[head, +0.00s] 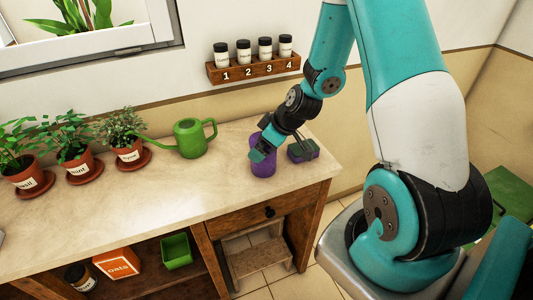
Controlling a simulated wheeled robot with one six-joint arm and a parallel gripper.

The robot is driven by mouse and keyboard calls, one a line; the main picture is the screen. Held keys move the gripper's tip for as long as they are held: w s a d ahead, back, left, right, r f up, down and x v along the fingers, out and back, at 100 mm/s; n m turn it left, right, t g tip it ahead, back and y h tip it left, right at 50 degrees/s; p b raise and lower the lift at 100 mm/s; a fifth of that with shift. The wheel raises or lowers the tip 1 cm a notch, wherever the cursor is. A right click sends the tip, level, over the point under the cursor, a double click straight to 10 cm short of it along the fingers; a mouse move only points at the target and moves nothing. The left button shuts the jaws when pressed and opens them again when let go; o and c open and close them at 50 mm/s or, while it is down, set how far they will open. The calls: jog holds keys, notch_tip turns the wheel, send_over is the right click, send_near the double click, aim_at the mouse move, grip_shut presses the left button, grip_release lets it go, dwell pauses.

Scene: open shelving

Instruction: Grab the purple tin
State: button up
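The purple tin (263,168) stands upright on the countertop, near its right end. My gripper (261,152) is at the top of the tin and covers part of its upper rim. From this angle I cannot tell whether the fingers are closed on the tin or only around or over it. The lower body of the tin is visible and appears to rest on the counter.
A green watering can (190,138) and several potted plants (127,150) stand to the left. A numbered jar rack (253,68) hangs on the wall. The counter's front middle is clear.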

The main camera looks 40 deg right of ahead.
jog(key=c, duration=1.1)
jog(key=shift+o, duration=0.2)
